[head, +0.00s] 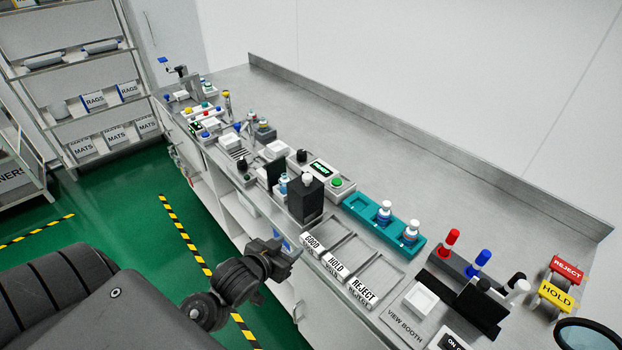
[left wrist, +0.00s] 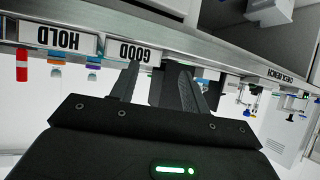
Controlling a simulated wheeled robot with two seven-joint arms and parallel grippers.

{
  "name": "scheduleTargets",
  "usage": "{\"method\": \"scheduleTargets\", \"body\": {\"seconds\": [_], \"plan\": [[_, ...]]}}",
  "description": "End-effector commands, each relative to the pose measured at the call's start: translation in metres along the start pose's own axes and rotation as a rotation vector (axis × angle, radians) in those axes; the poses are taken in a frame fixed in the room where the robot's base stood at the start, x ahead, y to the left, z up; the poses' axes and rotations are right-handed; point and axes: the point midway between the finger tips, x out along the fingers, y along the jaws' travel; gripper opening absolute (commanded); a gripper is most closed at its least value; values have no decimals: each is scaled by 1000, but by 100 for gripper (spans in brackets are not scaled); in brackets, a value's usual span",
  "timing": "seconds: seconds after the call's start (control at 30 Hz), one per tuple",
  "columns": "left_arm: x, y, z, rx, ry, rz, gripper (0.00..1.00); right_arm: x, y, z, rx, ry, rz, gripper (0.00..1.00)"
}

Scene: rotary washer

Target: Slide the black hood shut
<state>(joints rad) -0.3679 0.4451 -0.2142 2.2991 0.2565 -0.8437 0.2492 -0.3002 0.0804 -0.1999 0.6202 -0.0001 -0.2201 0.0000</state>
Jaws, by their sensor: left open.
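A tall black box-like hood (head: 306,203) stands on the steel bench behind the GOOD end of the label row, with a pale knob or cap on top. A smaller black panel (head: 275,172) stands to its left, and a white-and-blue bottle (head: 283,183) shows in the gap between them. My left gripper (head: 292,250) is at the bench's front edge, just below and in front of the hood, apart from it. In the left wrist view, which looks inverted, its two fingers (left wrist: 158,88) are spread and empty, with a dark block partly hidden beyond them.
GOOD (head: 313,242), HOLD and REJECT lanes lie right of the hood. A teal bottle rack (head: 355,207) and a console with a green display (head: 320,170) stand behind. Small devices crowd the bench to the left; the back strip is clear.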

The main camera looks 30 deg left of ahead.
Motion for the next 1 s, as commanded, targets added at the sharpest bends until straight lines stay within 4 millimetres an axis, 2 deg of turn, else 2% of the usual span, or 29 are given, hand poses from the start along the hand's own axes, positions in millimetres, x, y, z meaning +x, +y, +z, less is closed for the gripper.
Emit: {"method": "scheduleTargets", "body": {"seconds": [0.03, 0.1, 0.2, 0.3, 0.4, 0.67, 1.0], "plan": [[5, -9, -22, -1, 83, -1, 46, 0, 0, 0, 0, 0, 0, 36], [10, -19, -51, -11, 199, 4, 46, 0, 0, 0, 0, 0, 0, 36], [13, -32, -89, -18, 351, 17, 46, 0, 0, 0, 0, 0, 0, 36], [11, -40, -113, -20, 453, 31, 46, 0, 0, 0, 0, 0, 0, 36], [10, -43, -124, -22, 500, 39, 46, 0, 0, 0, 0, 0, 0, 36], [18, -43, -132, -23, 509, 39, 46, -4, 0, -1, 0, 0, -1, 36], [71, -42, -163, -23, 507, 38, 46, -22, 0, -2, 0, 0, -1, 36]]}}
